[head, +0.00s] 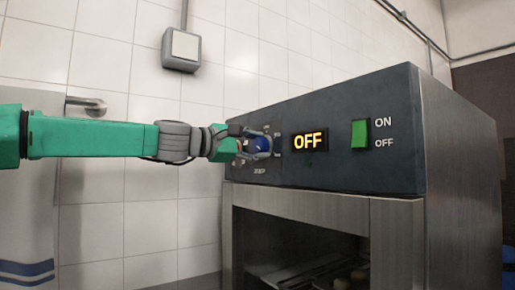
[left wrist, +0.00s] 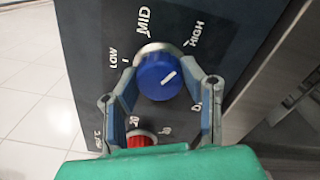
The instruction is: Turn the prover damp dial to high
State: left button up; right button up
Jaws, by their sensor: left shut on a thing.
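The prover damp dial is a blue round knob (head: 247,143) on the dark control panel (head: 345,98) in the head view. My left gripper (head: 258,144) is shut on the blue dial, one finger on each side; the left wrist view also shows the gripper (left wrist: 160,74). My right gripper is in neither view.
A red dial (left wrist: 142,138) sits beside the blue one, close to my gripper's base. The panel's display (head: 308,141) reads OFF, with a green switch (head: 360,133) to its right. Below is the open chamber (head: 300,240). A box (head: 181,48) hangs on the tiled wall.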

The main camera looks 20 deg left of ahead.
pick_arm(q)
jog(key=shift+w+f, duration=0.15)
jog(key=shift+f, duration=0.3)
jog(key=o, duration=1.1)
jog(key=shift+o, duration=0.2)
jog(key=shift+w+a+r, duration=0.1)
jog(key=shift+w, duration=0.05)
jog(key=shift+s+a+r, duration=0.1)
jog(key=shift+s+a, duration=0.1)
jog(key=v, duration=1.1)
jog(key=shift+a+f, duration=0.2)
jog(key=shift+a, duration=0.05)
jog(key=shift+s+d, duration=0.1)
jog(key=shift+d, duration=0.1)
